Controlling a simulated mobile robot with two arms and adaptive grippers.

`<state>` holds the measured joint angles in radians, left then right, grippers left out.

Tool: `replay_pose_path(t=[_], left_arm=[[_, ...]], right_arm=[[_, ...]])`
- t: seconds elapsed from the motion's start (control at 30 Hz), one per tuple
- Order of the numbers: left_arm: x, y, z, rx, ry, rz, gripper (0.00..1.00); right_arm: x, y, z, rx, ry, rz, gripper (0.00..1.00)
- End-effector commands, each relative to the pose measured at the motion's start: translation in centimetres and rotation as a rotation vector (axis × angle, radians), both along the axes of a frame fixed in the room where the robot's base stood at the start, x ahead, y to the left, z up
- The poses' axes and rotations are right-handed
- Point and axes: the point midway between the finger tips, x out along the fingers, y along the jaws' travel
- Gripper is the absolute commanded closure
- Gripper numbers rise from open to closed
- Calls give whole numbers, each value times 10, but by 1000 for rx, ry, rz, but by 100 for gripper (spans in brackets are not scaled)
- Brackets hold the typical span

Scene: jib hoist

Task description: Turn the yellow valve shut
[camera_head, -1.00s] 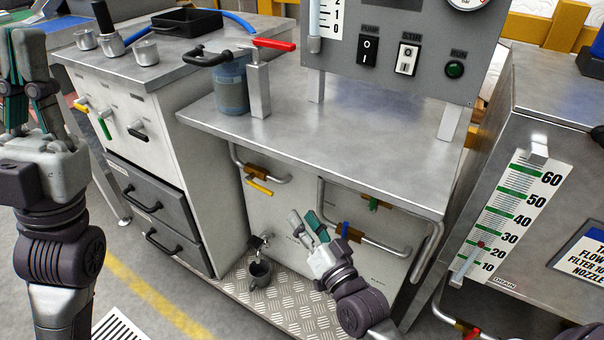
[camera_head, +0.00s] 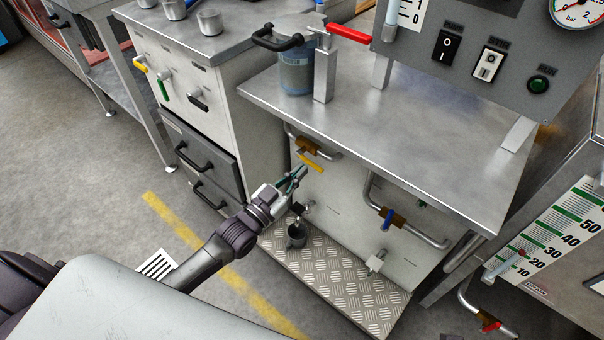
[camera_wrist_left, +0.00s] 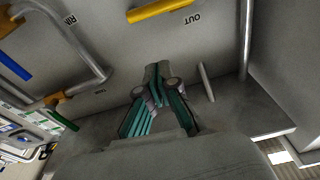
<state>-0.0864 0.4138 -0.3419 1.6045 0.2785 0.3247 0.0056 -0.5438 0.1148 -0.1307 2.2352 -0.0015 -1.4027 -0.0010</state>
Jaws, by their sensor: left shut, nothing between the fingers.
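The yellow valve handle (camera_head: 312,162) sits on a brass body on the bent pipe under the bench, on the panel's left. It slants down to the right, roughly along the pipe. In the left wrist view the yellow handle (camera_wrist_left: 160,10) is at the top edge, beside an upside-down "OUT" label. My left gripper (camera_head: 300,174) is shut and empty, just below the handle, with its fingers pointing towards the panel. In the left wrist view, the shut fingertips (camera_wrist_left: 157,75) are apart from the handle. My right gripper is not in view.
A blue-handled valve (camera_head: 388,219) is on the pipe to the right. A spout (camera_head: 301,208) and a dark mug (camera_head: 297,234) are below the left gripper, over the tread plate (camera_head: 345,290). The bench top (camera_head: 400,140) overhangs the panel.

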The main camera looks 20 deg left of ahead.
Motion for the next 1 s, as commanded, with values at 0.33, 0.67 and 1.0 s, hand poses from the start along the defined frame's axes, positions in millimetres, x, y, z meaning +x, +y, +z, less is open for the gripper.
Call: replay_pose_path(t=[0.33,0.67,1.0], left_arm=[[67,-25,6,1,-1,0,100],[58,-19,-28,0,-1,0,100],[58,-19,-29,-1,-2,0,100]], right_arm=[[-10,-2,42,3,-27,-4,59],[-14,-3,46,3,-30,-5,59],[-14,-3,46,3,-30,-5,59]])
